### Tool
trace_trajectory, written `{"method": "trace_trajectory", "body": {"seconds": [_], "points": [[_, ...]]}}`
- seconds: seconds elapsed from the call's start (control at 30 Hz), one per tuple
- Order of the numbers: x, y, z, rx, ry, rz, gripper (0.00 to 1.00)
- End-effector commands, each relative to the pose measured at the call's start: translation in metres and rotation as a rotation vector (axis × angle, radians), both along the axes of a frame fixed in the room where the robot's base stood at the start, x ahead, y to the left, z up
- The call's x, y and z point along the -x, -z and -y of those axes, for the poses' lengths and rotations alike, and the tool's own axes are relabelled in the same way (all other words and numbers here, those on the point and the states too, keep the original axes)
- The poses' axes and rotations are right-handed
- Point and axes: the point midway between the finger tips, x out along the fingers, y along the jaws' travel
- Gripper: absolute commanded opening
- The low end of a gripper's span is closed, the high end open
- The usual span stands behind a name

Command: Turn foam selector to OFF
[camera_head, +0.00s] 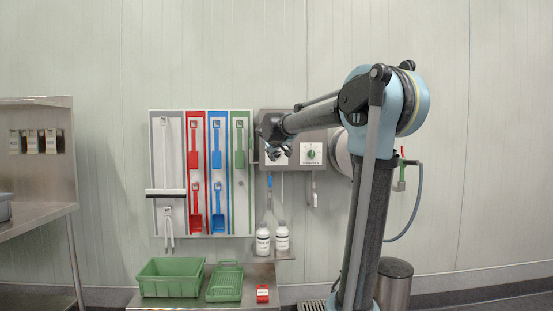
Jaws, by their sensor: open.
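A grey wall box (330,137) is mounted right of the tool board. On its front is a white square plate with a round dial and green centre (311,153), which looks like the foam selector. Its markings and pointer position are too small to read. My gripper (277,152) is in front of the box's left part, left of the dial in the picture. It is open, with nothing seen in it. My gripper and forearm hide the left part of the box. I cannot tell how far the gripper is from the box.
A tool board (201,228) with red, blue and green tools hangs to the left. Two white bottles (263,241) stand on a small shelf below. Green crates (171,278) and a red item (262,293) sit on a low table. A hose (419,200) hangs at right, above a bin (395,285).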

Motion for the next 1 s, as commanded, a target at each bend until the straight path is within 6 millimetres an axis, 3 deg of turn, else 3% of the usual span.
{"method": "trace_trajectory", "body": {"seconds": [0.1,0.27,0.47,1.0], "points": [[-0.025,-0.017,-0.022,0.017,-0.038,0.043,0.62],[-0.039,-0.027,-0.034,0.025,-0.059,0.068,0.62],[-0.053,-0.023,-0.032,0.026,-0.059,0.070,0.62],[-0.128,0.005,-0.016,0.025,-0.059,0.069,0.62]]}}
